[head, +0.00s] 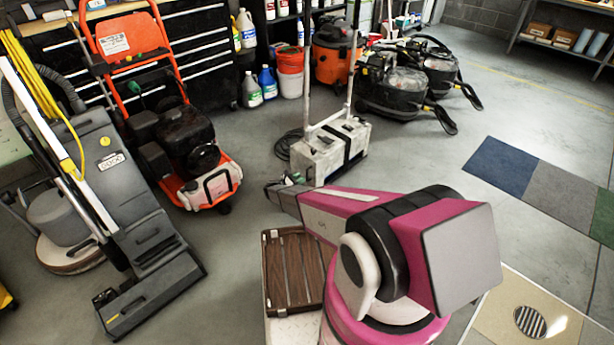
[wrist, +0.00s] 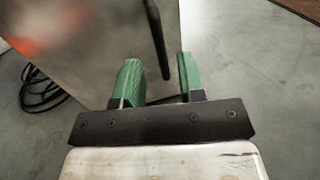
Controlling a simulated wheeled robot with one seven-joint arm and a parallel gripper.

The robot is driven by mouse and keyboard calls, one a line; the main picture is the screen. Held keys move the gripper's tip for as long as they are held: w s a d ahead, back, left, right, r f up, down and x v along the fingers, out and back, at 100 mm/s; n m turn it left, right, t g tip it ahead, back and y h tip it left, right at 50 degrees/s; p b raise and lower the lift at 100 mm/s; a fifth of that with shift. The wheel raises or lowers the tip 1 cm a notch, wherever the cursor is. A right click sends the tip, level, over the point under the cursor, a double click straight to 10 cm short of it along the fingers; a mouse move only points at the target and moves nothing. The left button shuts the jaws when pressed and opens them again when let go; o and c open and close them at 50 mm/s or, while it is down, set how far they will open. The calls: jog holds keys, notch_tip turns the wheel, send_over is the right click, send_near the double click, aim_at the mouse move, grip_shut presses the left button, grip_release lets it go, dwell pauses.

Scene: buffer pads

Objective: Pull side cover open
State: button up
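A pale, box-shaped floor machine (head: 325,157) with dark bands and a tall twin-tube handle stands in the middle of the head view. My gripper (head: 291,179) is low at its near left side, mostly hidden by its dark mount. In the wrist view, the machine's pale side face (wrist: 95,45) fills the upper left. The two green fingers of my gripper (wrist: 159,80) are spread apart at that face. A thin black bar (wrist: 157,40) on the machine runs down into the gap between them. I see no finger contact with it. Which part is the side cover is not clear.
A dark coiled cable (head: 287,143) lies on the floor left of the machine, also seen in the wrist view (wrist: 42,90). A brown slatted crate (head: 293,265) is near my arm. An orange-framed machine (head: 185,150) stands left. Open floor lies to the right.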

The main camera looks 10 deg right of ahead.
aim_at(307, 180)
jog(key=shift+x, duration=2.65)
grip_shut()
